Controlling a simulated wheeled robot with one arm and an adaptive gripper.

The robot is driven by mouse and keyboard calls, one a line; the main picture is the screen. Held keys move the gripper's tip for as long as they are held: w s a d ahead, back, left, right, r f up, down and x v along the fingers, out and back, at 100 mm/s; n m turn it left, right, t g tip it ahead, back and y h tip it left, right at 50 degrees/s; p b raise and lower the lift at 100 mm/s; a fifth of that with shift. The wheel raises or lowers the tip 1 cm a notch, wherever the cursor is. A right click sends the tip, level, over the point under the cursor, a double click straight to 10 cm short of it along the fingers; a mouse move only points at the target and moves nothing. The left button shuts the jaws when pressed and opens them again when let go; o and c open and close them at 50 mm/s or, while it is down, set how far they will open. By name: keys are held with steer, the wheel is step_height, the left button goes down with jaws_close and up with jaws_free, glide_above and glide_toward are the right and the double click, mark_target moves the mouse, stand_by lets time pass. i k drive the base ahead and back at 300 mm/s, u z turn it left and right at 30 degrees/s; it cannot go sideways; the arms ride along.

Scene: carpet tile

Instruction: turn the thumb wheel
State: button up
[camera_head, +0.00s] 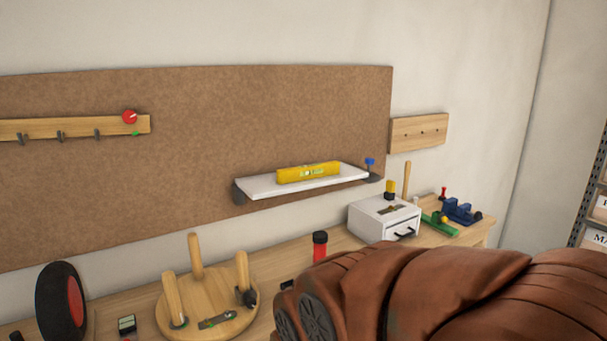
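A white shelf (250,190) is mounted on the brown board and carries a yellow spirit level (308,172). A small blue knob (370,161) stands upright at the shelf's right end, above a dark bracket. It may be the thumb wheel, but it is too small to tell. A red round knob (130,117) is on the wooden rail (60,126) at the left. My gripper is not in view.
A large brown leathery form (440,295) hides the bench's lower right. A round wooden piece with three legs up (207,312), a red bottle with black cap (320,246), a white box (385,219) and a blue vise-like tool (460,211) are on the bench.

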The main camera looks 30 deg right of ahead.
mark_target(369, 162)
steer(key=k, duration=0.55)
steer(key=z, duration=0.95)
steer(key=i, duration=1.5)
steer(key=u, duration=0.5)
